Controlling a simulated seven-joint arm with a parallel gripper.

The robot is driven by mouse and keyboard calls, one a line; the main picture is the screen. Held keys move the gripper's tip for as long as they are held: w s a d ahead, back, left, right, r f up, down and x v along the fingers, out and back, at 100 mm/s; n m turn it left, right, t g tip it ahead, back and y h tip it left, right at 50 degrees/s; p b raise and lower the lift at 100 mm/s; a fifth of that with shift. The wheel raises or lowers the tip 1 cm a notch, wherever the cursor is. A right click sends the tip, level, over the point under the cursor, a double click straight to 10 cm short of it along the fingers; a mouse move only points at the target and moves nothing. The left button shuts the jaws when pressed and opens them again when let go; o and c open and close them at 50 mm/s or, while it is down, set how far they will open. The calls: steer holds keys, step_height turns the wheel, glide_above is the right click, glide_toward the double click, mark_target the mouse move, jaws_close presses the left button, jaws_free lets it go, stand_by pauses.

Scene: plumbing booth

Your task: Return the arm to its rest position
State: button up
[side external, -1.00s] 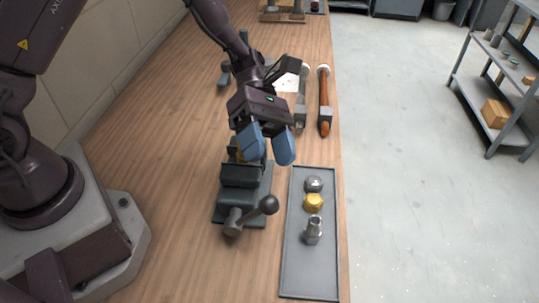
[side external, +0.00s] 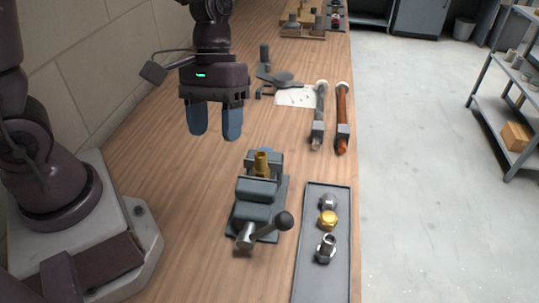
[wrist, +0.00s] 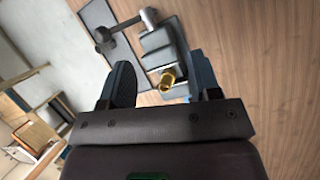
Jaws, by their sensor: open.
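My gripper (side external: 214,122) is open and empty, with two blue fingers pointing down above the bench, to the left of and behind the vise. In the wrist view my gripper (wrist: 160,85) shows its two fingers spread apart. The grey vise (side external: 258,205) stands on the bench with a brass fitting (side external: 261,163) upright in its jaws. The vise also shows in the wrist view (wrist: 158,42), with the brass fitting (wrist: 168,78) seen between the fingers from above. The fingers do not touch the fitting.
A grey tray (side external: 309,272) right of the vise holds a silver cap, a yellow nut (side external: 327,219) and a metal fitting (side external: 325,248). Two pipe wrenches (side external: 342,120) lie behind it near the bench edge. The bench left of the vise (side external: 165,220) is clear.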

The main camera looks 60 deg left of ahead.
steer(key=s+a+r+m+t+y, duration=0.2)
steer(key=s+a+r+t, duration=0.1)
steer(key=r, duration=0.3)
steer(key=s+a+r+m+t+y, duration=0.1)
steer(key=s+a+r+m+t, duration=0.2)
steer(key=r+t, duration=0.2)
steer(key=shift+r+m+y, duration=0.3)
steer(key=shift+r+y, duration=0.1)
steer(key=shift+r, duration=0.35)
